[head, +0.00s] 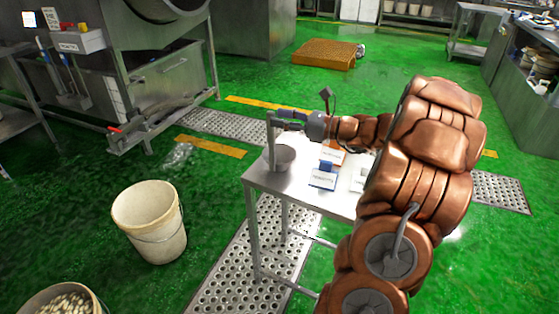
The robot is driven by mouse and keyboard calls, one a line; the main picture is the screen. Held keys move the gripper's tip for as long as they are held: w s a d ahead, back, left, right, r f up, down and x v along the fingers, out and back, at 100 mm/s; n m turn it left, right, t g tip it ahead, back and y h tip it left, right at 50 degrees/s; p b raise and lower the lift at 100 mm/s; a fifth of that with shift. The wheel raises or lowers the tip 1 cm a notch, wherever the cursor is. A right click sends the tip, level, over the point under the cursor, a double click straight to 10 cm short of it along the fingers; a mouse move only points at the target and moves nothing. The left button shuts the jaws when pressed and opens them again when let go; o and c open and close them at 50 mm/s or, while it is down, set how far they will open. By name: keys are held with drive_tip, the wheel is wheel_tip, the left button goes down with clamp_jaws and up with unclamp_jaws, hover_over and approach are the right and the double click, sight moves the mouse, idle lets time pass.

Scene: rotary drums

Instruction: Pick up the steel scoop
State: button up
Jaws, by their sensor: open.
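A grey, round, bowl-like metal vessel (287,158) stands at the left corner of the small steel table (262,182). It looks like the steel scoop, but no handle can be made out. My gripper (272,150) reaches in from the right over this corner. Its fingers point down and overlap the vessel's left side in the head view. The gripper is open. The second finger is hard to tell apart, and I cannot tell whether a finger touches the vessel.
A blue labelled box (323,176) and an orange labelled box (333,154) stand right of the vessel. A white bucket (150,222) stands on the green floor at left, with another bucket (62,299) below it. A large steel drum machine (150,95) stands behind.

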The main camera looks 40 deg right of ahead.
drive_tip(key=shift+x, duration=1.8)
clamp_jaws()
